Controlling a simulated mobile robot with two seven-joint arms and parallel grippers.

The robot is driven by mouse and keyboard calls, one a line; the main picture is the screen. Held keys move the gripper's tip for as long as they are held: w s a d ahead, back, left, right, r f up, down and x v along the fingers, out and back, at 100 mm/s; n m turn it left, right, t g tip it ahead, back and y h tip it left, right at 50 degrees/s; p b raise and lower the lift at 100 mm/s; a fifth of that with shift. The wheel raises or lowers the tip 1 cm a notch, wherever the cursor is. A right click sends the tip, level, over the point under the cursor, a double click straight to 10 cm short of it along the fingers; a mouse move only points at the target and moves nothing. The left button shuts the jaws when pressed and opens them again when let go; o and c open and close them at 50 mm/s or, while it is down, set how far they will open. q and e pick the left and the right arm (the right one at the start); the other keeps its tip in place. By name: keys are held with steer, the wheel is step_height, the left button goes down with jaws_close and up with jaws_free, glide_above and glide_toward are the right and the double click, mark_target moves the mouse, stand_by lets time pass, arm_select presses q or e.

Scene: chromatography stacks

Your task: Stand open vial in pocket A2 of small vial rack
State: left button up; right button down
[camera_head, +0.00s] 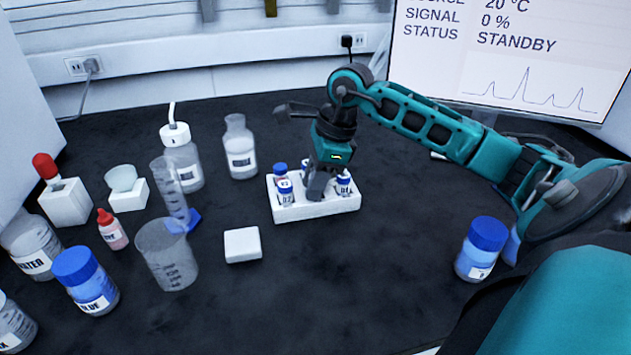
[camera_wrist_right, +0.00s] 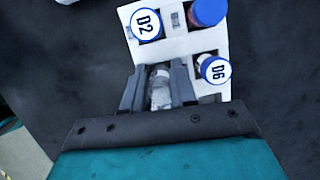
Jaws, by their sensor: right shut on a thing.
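The small white vial rack (camera_head: 322,208) stands mid-table, and it also shows in the wrist view (camera_wrist_right: 182,47). My right gripper (camera_head: 318,190) points down over the rack's middle. In the wrist view the right gripper (camera_wrist_right: 160,92) is shut on a clear, capless vial (camera_wrist_right: 160,88), its open top facing the camera. The vial is at the rack's near edge in that view. The fingers hide it in the head view, so I cannot tell whether it is seated in a pocket. Capped vials D2 (camera_wrist_right: 146,24) and D6 (camera_wrist_right: 215,69) sit in the rack. My left gripper is out of view.
A third blue-capped vial (camera_wrist_right: 207,12) is also in the rack. A small white block (camera_head: 242,245) lies front left of the rack. Bottles, a beaker (camera_head: 167,255) and a cylinder (camera_head: 170,190) crowd the left. A blue bottle (camera_head: 481,250) stands at right. The front middle is clear.

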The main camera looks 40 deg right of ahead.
mark_target(310, 173)
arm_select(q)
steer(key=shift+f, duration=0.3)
arm_select(e)
steer(key=f, duration=0.3)
steer(key=shift+s+a, duration=0.15)
steer(key=shift+s, duration=0.15)
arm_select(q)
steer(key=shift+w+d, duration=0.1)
arm_select(e)
steer(key=c, duration=0.7)
jaws_free()
steer(key=shift+f+g, duration=0.1)
steer(key=shift+g, duration=0.2)
steer(key=shift+c, duration=0.2)
steer(key=shift+w+r+p, duration=0.15)
steer(key=shift+r+p, duration=0.65)
steer(key=shift+r, duration=0.15)
steer(key=shift+c, duration=0.6)
steer(key=shift+o, duration=1.4)
steer(key=shift+r+p, duration=0.7)
steer(key=shift+r, duration=0.2)
steer(key=shift+w+r+p, duration=0.2)
steer(key=shift+r+p, duration=1)
steer(key=shift+r, duration=0.65)
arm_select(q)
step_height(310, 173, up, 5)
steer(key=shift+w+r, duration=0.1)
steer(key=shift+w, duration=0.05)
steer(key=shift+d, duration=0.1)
